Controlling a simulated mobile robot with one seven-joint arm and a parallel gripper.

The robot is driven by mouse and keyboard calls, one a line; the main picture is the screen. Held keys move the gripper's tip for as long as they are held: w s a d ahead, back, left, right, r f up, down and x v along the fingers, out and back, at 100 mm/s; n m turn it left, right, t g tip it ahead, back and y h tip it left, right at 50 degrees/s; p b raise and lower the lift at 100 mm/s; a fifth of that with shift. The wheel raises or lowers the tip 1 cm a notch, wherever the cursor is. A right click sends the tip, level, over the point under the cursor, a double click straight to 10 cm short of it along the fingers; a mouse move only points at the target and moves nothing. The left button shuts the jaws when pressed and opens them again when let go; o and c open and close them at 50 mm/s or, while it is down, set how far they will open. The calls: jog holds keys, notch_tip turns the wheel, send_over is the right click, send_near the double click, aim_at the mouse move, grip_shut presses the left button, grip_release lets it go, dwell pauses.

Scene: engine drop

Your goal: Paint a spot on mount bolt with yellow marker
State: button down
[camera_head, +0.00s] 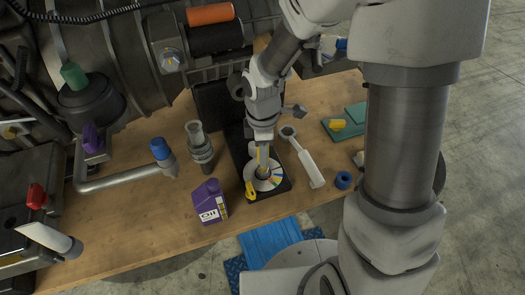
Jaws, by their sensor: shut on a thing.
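My gripper (263,163) points down above a white round holder (274,183) with coloured segments on a black base. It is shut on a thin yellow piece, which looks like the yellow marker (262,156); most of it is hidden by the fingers. I cannot tell whether its lower end touches the holder. A bolt head (171,61) with a bluish face sits on a grey bracket of the engine at the upper left; it looks like the mount bolt. My gripper is well apart from it, lower and to the right.
A yellow object (249,191) lies by the holder. A bent pipe (120,181) runs at left.

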jog(key=shift+f, duration=0.15)
jog(key=shift+s+a, duration=0.15)
dwell(0.4)
jog(key=shift+w+d, duration=0.3)
jog(key=shift+d, duration=0.05)
jog(key=shift+s+a, duration=0.35)
jog(key=shift+w+d, duration=0.1)
jog(key=shift+d, duration=0.05)
